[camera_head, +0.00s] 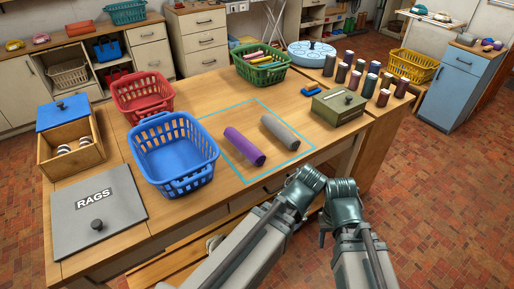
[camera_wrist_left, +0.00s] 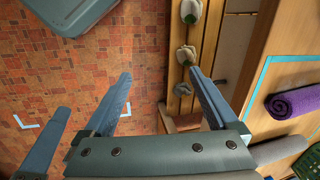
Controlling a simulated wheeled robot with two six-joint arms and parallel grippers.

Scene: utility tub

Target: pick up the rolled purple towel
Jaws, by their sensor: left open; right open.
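The rolled purple towel (camera_head: 244,146) lies on the wooden table inside a cyan outline, beside a rolled grey towel (camera_head: 280,132) on its right. Nothing touches it. The purple towel also shows at the right edge of the left wrist view (camera_wrist_left: 295,103). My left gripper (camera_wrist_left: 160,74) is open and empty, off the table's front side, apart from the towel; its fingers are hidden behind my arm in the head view. My right gripper (camera_head: 322,237) is near the table's front side, small and partly hidden, open, away from both towels.
A blue basket (camera_head: 178,178) stands just left of the purple towel, with a red basket (camera_head: 141,106) behind it. A green basket (camera_head: 262,78) of rolls stands at the back. A green-brown box (camera_head: 338,106) and several upright rolls are on the right. A grey RAGS lid (camera_head: 70,222) lies front left.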

